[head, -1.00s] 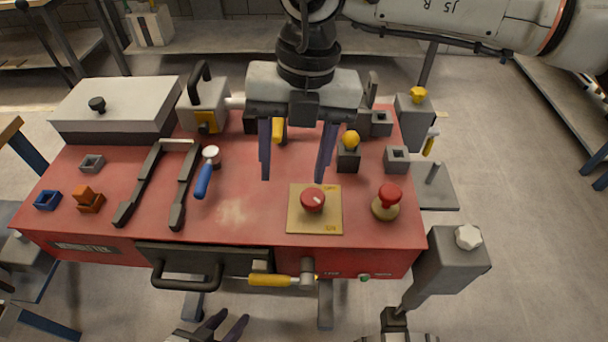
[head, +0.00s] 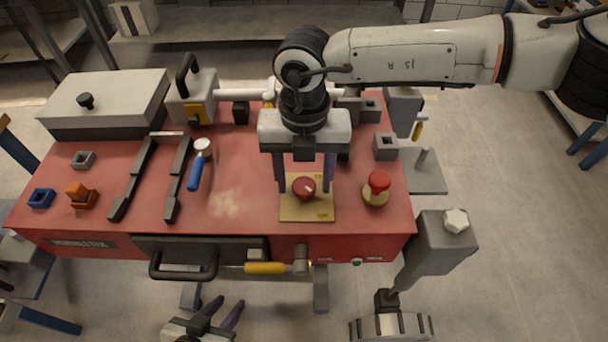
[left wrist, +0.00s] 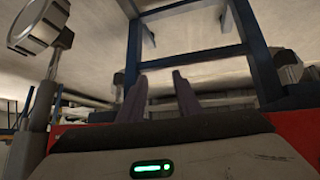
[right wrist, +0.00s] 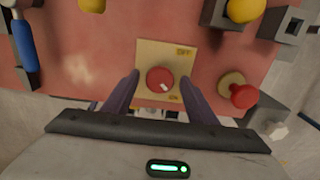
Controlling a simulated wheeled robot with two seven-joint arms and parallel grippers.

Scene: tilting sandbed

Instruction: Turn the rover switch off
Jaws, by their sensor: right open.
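The rover switch is a round red knob (head: 304,188) on a yellow square plate (head: 292,212) at the front right of the red table. In the right wrist view the knob (right wrist: 160,78) has a white mark pointing to the lower right, toward the "ON" label; "OFF" is at the plate's upper right. My right gripper (head: 305,184) is open, pointing down, one finger on each side of the knob, with visible gaps in the right wrist view. My left gripper (head: 223,305) is open and empty, low in front of the table; its fingers also show in the left wrist view (left wrist: 160,95).
A red mushroom button (head: 378,184) stands just right of the plate. A yellow-handled lever (head: 265,268) runs along the front edge. A blue-handled tool (head: 195,172) and dark rails (head: 135,180) lie left. A grey post (head: 443,243) stands at the right.

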